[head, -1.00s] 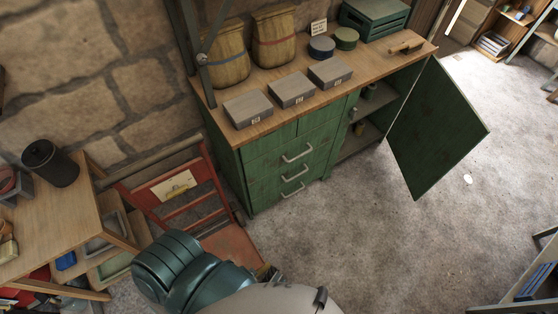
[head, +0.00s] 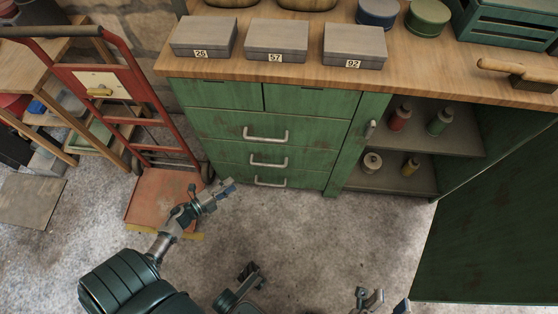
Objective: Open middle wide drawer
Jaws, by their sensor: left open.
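The green cabinet (head: 345,140) has wide drawers stacked one above another, each with a pale bar handle. The middle wide drawer (head: 232,156) looks shut, and its handle (head: 268,164) is bare. The wide drawers above (head: 220,126) and below (head: 228,175) it also look shut. My left gripper (head: 226,188) is open and empty. In the picture it is just left of and below the lower drawer handles, apart from them and in front of the cabinet.
A cabinet door (head: 490,225) stands wide open at the right, showing shelves with bottles. A red hand truck (head: 120,120) stands left of the cabinet. Grey boxes (head: 276,42) sit on the wooden top (head: 300,76). The floor before the drawers is clear.

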